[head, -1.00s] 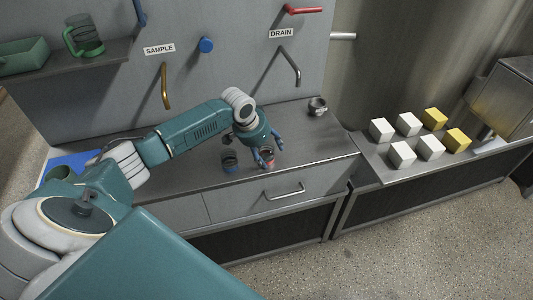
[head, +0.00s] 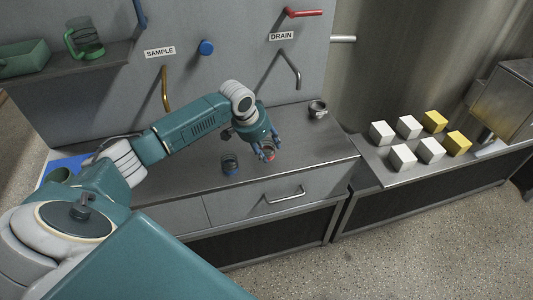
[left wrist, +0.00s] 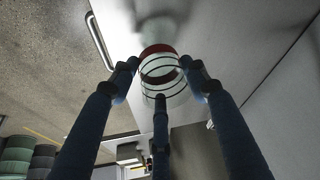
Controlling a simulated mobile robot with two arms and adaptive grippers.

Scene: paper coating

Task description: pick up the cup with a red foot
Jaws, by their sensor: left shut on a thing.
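The cup with a red foot is a clear glass cup with dark rings; in the head view the cup (head: 269,147) is over the counter, partly hidden by fingers. In the left wrist view the cup (left wrist: 162,78) sits between three dark blue fingers, its red foot farthest from the camera. My left gripper (head: 265,150) is shut around its side, and its fingers also show in the left wrist view (left wrist: 160,84). The cup seems a little above the counter, with a blurred reflection beyond its foot. My right gripper is not in view.
A small dark metal cup-like item (head: 318,109) stands at the back right. White and yellow cubes (head: 430,148) lie on the right table. The wall has SAMPLE and DRAIN pipes.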

